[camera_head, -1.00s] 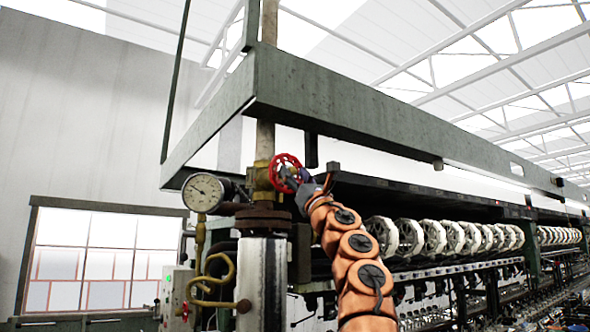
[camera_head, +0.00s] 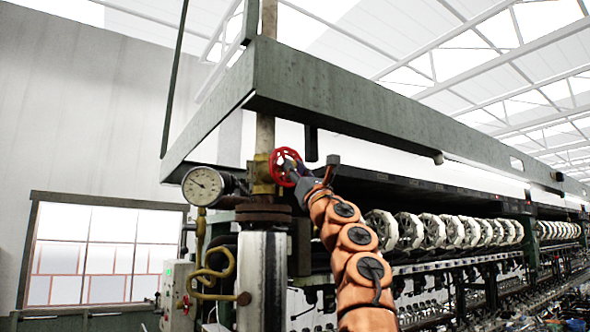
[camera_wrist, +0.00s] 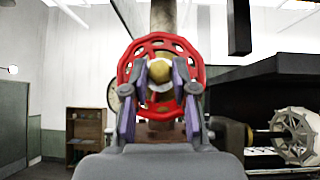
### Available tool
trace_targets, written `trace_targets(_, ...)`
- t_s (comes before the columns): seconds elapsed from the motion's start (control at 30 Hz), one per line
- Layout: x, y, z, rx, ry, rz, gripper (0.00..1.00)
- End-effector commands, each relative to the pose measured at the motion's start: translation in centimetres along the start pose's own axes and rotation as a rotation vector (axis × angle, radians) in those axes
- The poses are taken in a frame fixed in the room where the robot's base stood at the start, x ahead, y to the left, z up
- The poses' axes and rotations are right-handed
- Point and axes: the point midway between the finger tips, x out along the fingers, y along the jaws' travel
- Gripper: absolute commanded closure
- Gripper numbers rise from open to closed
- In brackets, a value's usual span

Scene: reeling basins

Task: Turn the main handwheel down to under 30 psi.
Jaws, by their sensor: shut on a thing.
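The red main handwheel (camera_head: 276,163) is on a brass valve on the vertical pipe, in the middle of the head view. In the wrist view, its round, pierced red rim (camera_wrist: 160,42) faces me, with a brass-coloured hub at its centre. My gripper (camera_head: 292,172) reaches the wheel from the right and is shut on it. In the wrist view, its two fingers (camera_wrist: 161,88) stand on either side of the hub, hiding parts of the wheel. The round white pressure gauge (camera_head: 202,186) is left of the valve. Its dark needle shows, but the numbers are too small to read.
A green-grey metal beam frame (camera_head: 340,92) hangs above the valve. A dark shelf and a row of white reels (camera_head: 440,232) run off to the right. A curved brass pipe (camera_head: 213,272) and a control box are below the gauge. A wooden shelf (camera_wrist: 86,130) stands behind.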

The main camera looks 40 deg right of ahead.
Motion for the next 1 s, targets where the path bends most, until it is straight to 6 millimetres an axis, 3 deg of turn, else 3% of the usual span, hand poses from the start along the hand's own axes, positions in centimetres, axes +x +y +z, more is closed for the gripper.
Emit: trace_targets(1.0, 0.4, 0.59, 0.75, 0.492, -0.004, -0.496, 1.0)
